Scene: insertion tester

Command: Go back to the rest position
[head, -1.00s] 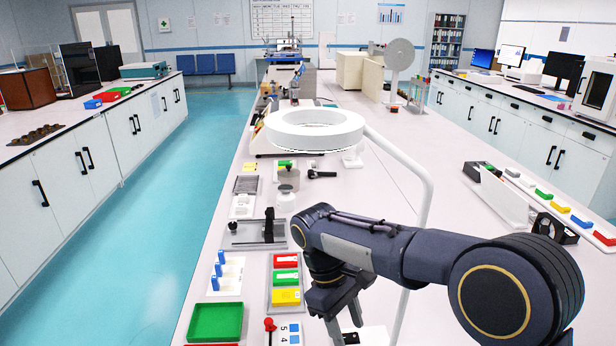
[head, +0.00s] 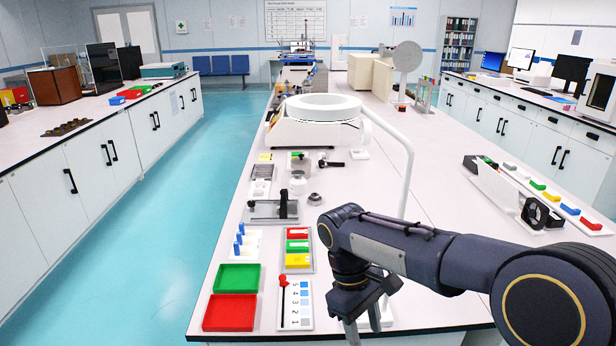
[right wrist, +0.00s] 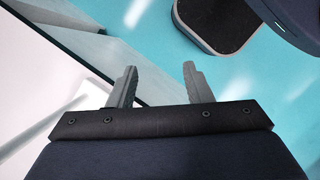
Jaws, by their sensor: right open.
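My right gripper (head: 367,322) hangs over the near end of the long white bench, at the right of the coloured blocks and trays. Its lower part is cut by my view of the bench edge. In the right wrist view the two grey fingers (right wrist: 157,84) stand apart with nothing between them, above the bench edge and the blue floor. My left gripper is in neither current view.
A green tray (head: 237,277) and a red tray (head: 230,312) lie at the bench's near left corner. Beside them are a numbered card (head: 299,303) and a tray of coloured blocks (head: 298,247). A white ring lamp (head: 322,107) on a curved arm stands behind.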

